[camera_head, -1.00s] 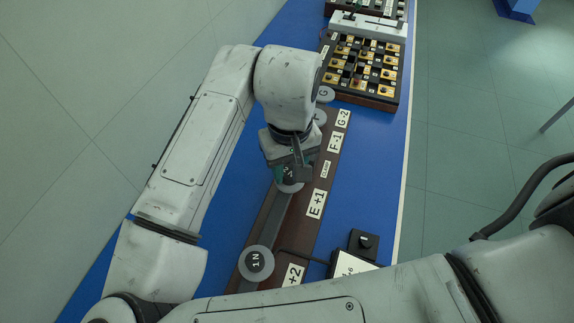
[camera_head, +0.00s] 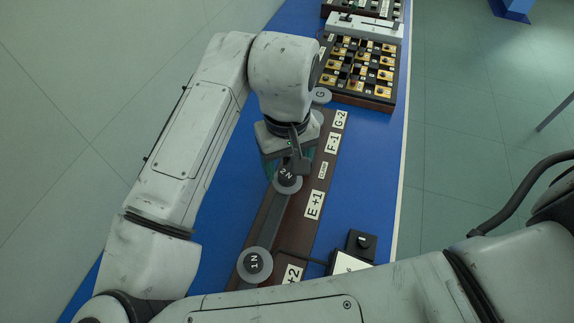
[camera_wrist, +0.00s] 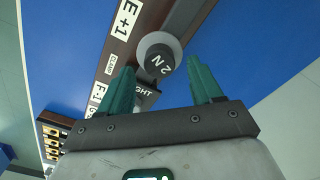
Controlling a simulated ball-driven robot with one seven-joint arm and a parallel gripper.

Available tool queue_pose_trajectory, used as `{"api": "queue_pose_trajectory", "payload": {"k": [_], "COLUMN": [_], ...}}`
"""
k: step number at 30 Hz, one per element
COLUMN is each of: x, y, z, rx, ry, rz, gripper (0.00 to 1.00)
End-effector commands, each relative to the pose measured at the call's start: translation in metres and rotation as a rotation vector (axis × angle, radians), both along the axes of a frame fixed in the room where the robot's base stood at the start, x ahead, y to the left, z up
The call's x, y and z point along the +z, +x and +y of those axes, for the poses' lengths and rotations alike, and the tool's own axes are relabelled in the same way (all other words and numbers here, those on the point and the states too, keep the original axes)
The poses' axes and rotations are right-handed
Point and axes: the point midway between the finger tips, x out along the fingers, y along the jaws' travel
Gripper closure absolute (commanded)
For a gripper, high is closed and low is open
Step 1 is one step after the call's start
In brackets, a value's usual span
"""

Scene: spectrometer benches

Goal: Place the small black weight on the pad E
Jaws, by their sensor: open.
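A small black weight marked 2N (camera_head: 287,174) sits on a round grey pad (camera_head: 291,187) beside the label E+1 (camera_head: 315,205). The weight hides any letter on that pad. In the wrist view the weight (camera_wrist: 158,61) stands on the pale disc (camera_wrist: 157,39), just beyond and between my open fingertips. My gripper (camera_wrist: 161,68) has teal fingers, open and empty, apart from the weight. Another black weight, marked 1N (camera_head: 254,263), sits on a round grey disc nearer my body, by the label ending in +2 (camera_head: 292,275).
A dark rail board (camera_head: 300,232) runs along the blue bench (camera_head: 352,185). Pads lettered G (camera_head: 320,96) lie farther up it. A small black box (camera_head: 361,244) stands right of the board. A board of gold and black squares (camera_head: 360,70) stands at the far end.

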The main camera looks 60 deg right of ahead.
Motion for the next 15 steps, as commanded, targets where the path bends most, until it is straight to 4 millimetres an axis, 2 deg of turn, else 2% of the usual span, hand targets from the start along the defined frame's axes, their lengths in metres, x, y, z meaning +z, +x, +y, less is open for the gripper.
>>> {"api": "queue_pose_trajectory", "payload": {"k": [9,15], "x": [0.066,0.092], "y": [0.000,0.000], "z": [-0.001,0.000], "rx": [-0.002,-0.001], "ry": [-0.002,0.000], "rz": [-0.003,-0.001], "gripper": [0.35,0.35]}}
